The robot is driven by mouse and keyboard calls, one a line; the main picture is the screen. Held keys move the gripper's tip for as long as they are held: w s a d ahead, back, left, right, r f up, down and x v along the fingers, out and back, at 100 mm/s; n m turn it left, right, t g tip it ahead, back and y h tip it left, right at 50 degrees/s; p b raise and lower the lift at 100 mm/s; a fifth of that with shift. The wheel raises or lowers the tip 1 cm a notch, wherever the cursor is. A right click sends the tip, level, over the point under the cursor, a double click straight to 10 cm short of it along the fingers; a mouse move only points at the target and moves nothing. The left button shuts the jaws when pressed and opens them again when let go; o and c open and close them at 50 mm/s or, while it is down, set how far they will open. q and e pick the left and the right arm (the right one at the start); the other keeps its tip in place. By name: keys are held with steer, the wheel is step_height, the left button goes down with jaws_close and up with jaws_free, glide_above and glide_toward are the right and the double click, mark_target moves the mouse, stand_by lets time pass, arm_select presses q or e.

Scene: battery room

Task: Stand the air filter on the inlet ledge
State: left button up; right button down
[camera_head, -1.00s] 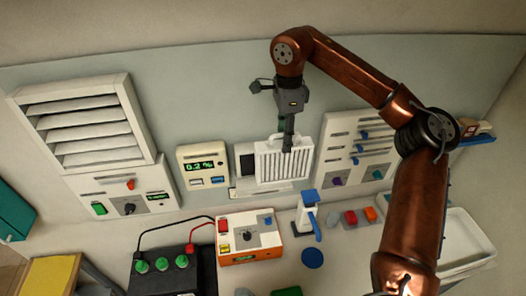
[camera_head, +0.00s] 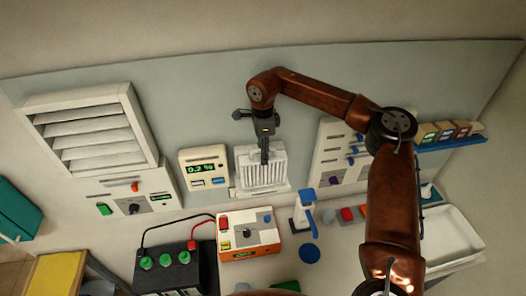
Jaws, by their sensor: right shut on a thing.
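The air filter (camera_head: 277,171) is a white, ribbed, upright panel in front of the grey back wall. My right gripper (camera_head: 264,160) reaches it from above and is shut on it. The inlet ledge (camera_head: 284,189) is a narrow white shelf showing at the filter's lower edge. The filter is over the ledge and hides the dark inlet opening behind it. I cannot tell whether its bottom edge touches the ledge. My left gripper is not in view.
A white meter (camera_head: 204,167) stands close on the left, and a switch panel (camera_head: 330,155) on the right. An orange-and-white box (camera_head: 249,236), a white-and-blue stand (camera_head: 303,213) and a black battery (camera_head: 170,278) are in front. A white tray (camera_head: 455,240) lies at the right.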

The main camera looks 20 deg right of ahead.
steer(key=shift+w+a+f, duration=0.1)
steer(key=c, duration=1.4)
jaws_free()
steer(key=shift+r, duration=0.3)
step_height(320, 180, up, 10)
steer(key=b, duration=0.3)
steer(key=shift+r, duration=0.85)
